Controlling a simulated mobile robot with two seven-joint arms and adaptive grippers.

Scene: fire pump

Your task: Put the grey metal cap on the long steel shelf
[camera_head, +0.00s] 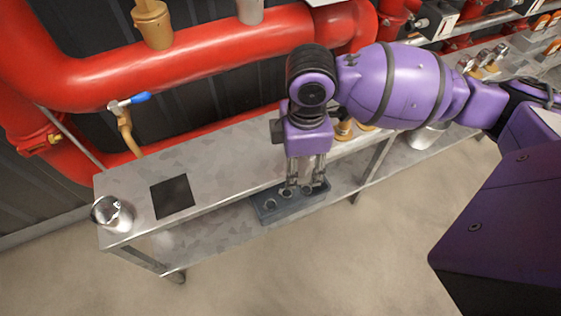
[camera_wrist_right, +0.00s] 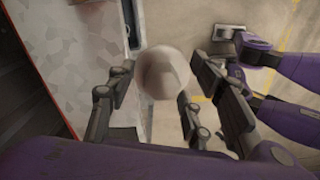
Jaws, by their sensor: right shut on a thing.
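The long steel shelf (camera_head: 225,172) runs along the wall below the red pipes, with a lower level under its top. My right gripper (camera_head: 306,186) points down at the front edge of the shelf's top. In the right wrist view, a round, smooth, pale grey cap (camera_wrist_right: 165,73) sits between the fingers of my right gripper (camera_wrist_right: 155,105), which are shut on it. In the head view the cap is hard to make out among the fingers. My left gripper is not in view.
A shiny metal vessel (camera_head: 112,214) stands at the shelf's left end, beside a flat black square (camera_head: 172,197). A dark tray with round holders (camera_head: 268,207) sits on the lower level below my gripper. Brass parts (camera_head: 343,130) stand right of it. Bare top lies between.

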